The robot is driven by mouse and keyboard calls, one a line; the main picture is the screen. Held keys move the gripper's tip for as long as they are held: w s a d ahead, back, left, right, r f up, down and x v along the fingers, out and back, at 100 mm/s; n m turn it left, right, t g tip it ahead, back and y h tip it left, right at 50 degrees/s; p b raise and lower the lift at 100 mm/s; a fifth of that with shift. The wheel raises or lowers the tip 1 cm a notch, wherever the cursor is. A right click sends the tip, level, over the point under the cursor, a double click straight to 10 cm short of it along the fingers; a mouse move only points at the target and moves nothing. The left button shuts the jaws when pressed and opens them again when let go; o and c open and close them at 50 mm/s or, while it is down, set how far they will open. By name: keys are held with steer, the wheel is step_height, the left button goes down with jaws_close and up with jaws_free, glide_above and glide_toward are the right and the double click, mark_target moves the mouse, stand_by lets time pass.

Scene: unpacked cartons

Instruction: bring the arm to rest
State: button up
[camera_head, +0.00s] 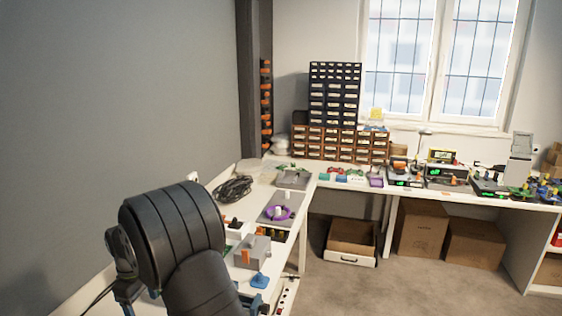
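My dark, ribbed arm (172,235) fills the lower left, above the left workbench. Its lower link runs out of the bottom edge of the picture. A small grey-blue part (125,290) shows at the left of the large joint and may belong to my gripper. The arm hides most of that area, so I cannot make out fingers or whether anything is held.
The white left bench (215,182) carries a black cable coil (233,189), a purple ring (278,213) and a grey block (252,252). Drawer cabinets (335,110) stand in the far corner. An open carton (352,240) and closed cartons (423,228) sit on the floor.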

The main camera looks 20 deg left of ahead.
steer(key=w+d, duration=0.3)
steer(key=d, duration=0.2)
steer(key=shift+m, duration=0.4)
steer(key=s+a+f, duration=0.2)
steer(key=a, duration=0.1)
steer(key=s+a+f, duration=0.2)
steer(key=a+f, duration=0.1)
steer(key=s+a+f, duration=0.2)
steer(key=a+f, duration=0.1)
steer(key=a, duration=0.1)
steer(key=shift+s+f, duration=0.15)
steer(key=shift+f, duration=0.7)
steer(key=shift+o, duration=0.5)
steer(key=o, duration=0.5)
steer(key=r, duration=0.4)
steer(key=shift+a, duration=0.25)
step_height(320, 180, up, 8)
steer(key=f, duration=0.9)
steer(key=shift+d+f, duration=0.3)
steer(key=shift+f, duration=0.1)
